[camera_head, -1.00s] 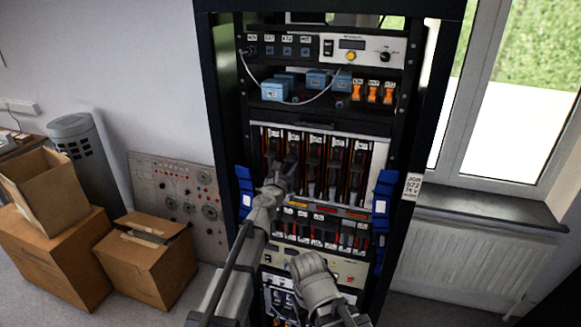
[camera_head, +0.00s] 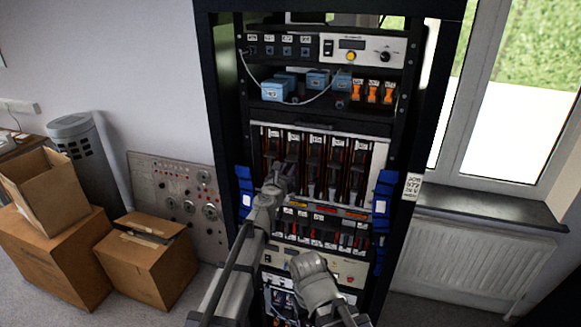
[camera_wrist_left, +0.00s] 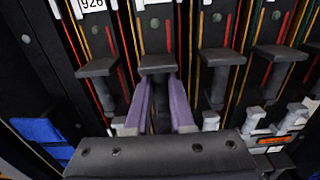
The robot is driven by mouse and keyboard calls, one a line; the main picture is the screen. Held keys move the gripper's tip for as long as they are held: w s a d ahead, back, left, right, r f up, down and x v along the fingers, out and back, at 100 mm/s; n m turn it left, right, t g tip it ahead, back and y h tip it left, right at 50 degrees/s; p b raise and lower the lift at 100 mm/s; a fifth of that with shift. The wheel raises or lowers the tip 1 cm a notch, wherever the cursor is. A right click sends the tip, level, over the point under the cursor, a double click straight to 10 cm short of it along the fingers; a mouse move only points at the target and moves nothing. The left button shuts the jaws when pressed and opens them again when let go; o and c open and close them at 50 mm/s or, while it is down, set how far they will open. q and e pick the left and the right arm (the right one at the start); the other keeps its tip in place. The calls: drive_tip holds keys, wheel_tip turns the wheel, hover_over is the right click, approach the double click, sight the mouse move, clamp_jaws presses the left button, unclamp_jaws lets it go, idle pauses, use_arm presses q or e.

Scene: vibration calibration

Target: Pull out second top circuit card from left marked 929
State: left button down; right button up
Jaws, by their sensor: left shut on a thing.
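A row of upright circuit cards sits in the upper card cage of the rack. The second card from left (camera_head: 292,150) carries a white label too small to read in the head view. My left gripper (camera_head: 284,176) is in front of its lower part. In the left wrist view, my purple fingers (camera_wrist_left: 160,102) are shut on the dark handle (camera_wrist_left: 157,65) of the second card from left. The leftmost card (camera_wrist_left: 95,66) has a label that seems to read 926. The gripped card's own label is outside the wrist view.
Other cards (camera_wrist_left: 222,57) stand close on the right. A lower card row (camera_head: 320,235) is below. Blue blocks (camera_head: 245,190) flank the cage at left and right (camera_head: 381,205). Cardboard boxes (camera_head: 150,265) lie on the floor at left; a radiator (camera_head: 470,265) stands at right.

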use_arm(q)
drive_tip(key=v, duration=0.8)
drive_tip(key=shift+s, duration=0.1)
drive_tip(key=c, duration=0.8)
unclamp_jaws()
drive_tip(key=v, duration=0.7)
drive_tip(key=shift+s+a, duration=0.2)
drive_tip(key=shift+s, duration=0.15)
drive_tip(key=shift+d, duration=0.1)
